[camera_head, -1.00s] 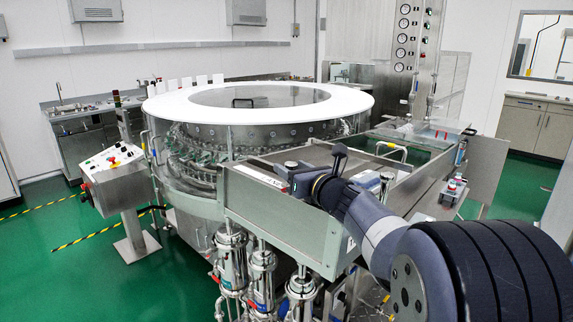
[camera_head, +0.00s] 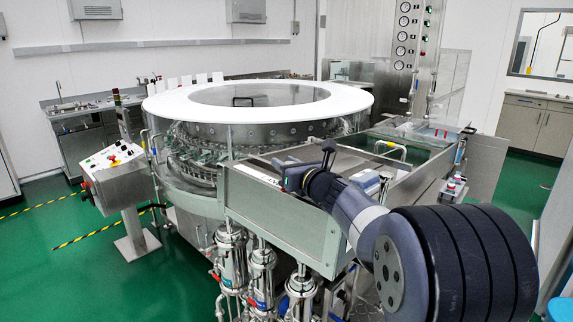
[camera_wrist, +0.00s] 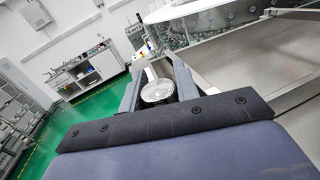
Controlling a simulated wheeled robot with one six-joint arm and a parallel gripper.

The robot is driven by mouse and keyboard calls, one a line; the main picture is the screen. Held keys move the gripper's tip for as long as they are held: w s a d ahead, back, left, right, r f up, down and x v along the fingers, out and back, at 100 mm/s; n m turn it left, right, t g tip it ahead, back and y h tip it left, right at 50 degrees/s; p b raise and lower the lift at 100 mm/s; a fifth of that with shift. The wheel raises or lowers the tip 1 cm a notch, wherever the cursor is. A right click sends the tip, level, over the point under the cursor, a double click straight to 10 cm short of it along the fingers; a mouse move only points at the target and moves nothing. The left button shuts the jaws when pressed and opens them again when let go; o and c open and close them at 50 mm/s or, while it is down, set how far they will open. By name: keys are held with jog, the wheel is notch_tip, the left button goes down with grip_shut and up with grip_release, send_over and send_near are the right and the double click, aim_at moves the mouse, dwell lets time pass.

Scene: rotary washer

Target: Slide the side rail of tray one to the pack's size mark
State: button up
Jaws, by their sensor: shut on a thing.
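My gripper (camera_head: 291,177) is at the near side of the steel infeed tray (camera_head: 270,229) in the head view. In the wrist view, my gripper (camera_wrist: 158,85) has its two fingers on either side of a round silver knob (camera_wrist: 157,92), shut on it. A pale strip runs on beyond the knob. In the head view my gripper and wrist hide the knob and most of what is around it. I cannot clearly pick out the side rail or a size mark in either view.
The rotary washer with its white ring (camera_head: 160,106) stands behind the tray. A control panel (camera_head: 110,158) is at left. Filter housings (camera_head: 262,270) hang below the tray. Green floor is free at left.

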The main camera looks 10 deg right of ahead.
grip_shut()
jog(key=s+d, duration=0.2)
jog(key=s, duration=0.1)
jog(key=s+d, duration=0.2)
jog(key=s, duration=0.1)
jog(key=s+d+b, duration=0.1)
jog(key=s+d, duration=0.1)
jog(key=shift+s+d, duration=0.2)
jog(key=shift+s, duration=0.2)
jog(key=o, duration=0.7)
grip_release()
jog(key=b+v, duration=0.1)
jog(key=v, duration=0.9)
jog(key=shift+s, duration=0.4)
jog(key=shift+d, duration=0.1)
jog(key=p+x, duration=0.1)
jog(key=x, duration=1)
jog(key=shift+w, duration=0.35)
